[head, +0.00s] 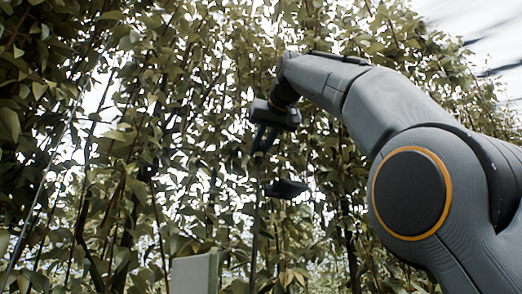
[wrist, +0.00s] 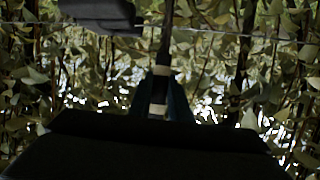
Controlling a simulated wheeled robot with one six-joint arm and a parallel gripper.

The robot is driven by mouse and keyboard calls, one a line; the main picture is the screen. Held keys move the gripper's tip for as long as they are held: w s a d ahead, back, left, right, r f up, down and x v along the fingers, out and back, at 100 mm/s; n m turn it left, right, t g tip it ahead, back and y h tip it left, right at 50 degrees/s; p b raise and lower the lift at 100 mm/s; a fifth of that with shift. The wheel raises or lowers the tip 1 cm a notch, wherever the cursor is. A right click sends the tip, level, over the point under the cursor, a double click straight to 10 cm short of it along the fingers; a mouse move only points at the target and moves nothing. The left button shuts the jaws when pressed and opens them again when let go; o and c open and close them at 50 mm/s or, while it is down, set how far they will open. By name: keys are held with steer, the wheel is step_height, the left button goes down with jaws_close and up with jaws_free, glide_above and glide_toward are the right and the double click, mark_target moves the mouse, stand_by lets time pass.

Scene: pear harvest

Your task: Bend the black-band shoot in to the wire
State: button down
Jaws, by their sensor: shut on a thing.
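My gripper (head: 264,142) is in the middle of the head view, in front of the leaf wall, its fingers pointing down. In the wrist view its dark blue fingers (wrist: 161,92) are shut on a thin, dark, upright shoot (wrist: 167,32). In the head view a thin stem (head: 256,225) runs down below the fingers.
Dense foliage (head: 130,140) fills the background. A dark block (head: 286,188) shows just below my gripper, and a dark block (wrist: 100,14) shows at the top left of the wrist view. A pale grey-green panel (head: 193,274) stands at the bottom of the head view.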

steer(key=c, duration=1.6)
jaws_free()
steer(key=shift+c, duration=0.2)
steer(key=shift+s, duration=0.1)
steer(key=v, duration=0.7)
steer(key=shift+s+d+r+b, duration=0.15)
steer(key=shift+s+b, duration=0.15)
steer(key=shift+b, duration=0.1)
